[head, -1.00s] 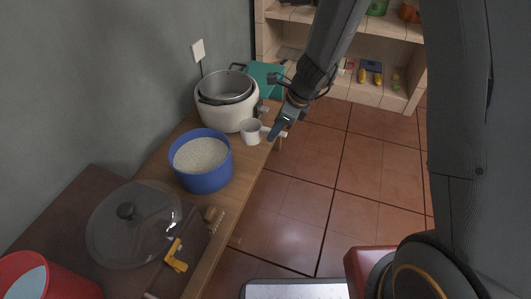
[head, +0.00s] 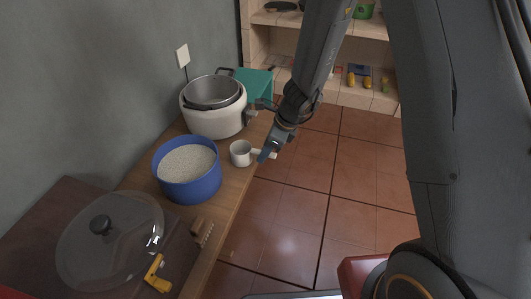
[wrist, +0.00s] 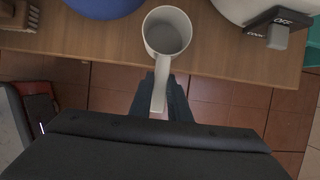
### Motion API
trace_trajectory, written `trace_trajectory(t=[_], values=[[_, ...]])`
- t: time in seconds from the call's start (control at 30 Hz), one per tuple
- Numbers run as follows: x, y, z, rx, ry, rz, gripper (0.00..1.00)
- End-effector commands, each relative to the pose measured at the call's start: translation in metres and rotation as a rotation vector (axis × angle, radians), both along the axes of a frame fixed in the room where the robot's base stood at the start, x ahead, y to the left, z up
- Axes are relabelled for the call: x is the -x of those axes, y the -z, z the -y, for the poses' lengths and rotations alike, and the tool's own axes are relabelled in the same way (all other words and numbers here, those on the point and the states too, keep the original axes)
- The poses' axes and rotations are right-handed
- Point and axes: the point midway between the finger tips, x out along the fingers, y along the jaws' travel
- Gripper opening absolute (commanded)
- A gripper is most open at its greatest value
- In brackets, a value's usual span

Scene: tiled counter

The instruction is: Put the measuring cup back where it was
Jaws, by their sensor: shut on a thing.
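The measuring cup (head: 241,153) is white with a straight handle. It is upright at the right edge of the wooden counter, between the blue pot and the rice cooker; I cannot tell whether its base touches the wood. In the wrist view the cup (wrist: 168,34) looks empty, and its handle points back toward me. My gripper (head: 267,153) is shut on the handle, just off the counter edge. In the wrist view the dark fingers of my gripper (wrist: 161,100) lie on both sides of the handle.
A blue pot of rice (head: 188,180) stands left of the cup. A white cooker (head: 214,118) with a metal inner pot stands behind it. A glass lid (head: 108,240), a brush (head: 203,231) and a yellow tool (head: 157,274) lie nearer. Tiled floor (head: 300,205) is open at right.

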Motion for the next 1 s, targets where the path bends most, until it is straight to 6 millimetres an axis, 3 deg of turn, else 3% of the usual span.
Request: trace_trajectory(t=[0.07, 0.1, 0.2, 0.6, 1.0], values=[[0.000, 0.003, 0.000, 0.000, 0.000, 0.000, 0.00], [0.000, 0.003, 0.000, 0.000, 0.000, 0.000, 0.21], [0.000, 0.002, 0.000, 0.000, 0.000, 0.000, 0.35], [0.000, -0.004, 0.001, 0.000, 0.000, 0.001, 0.35], [0.010, -0.070, 0.026, -0.001, 0.003, 0.001, 0.35]])
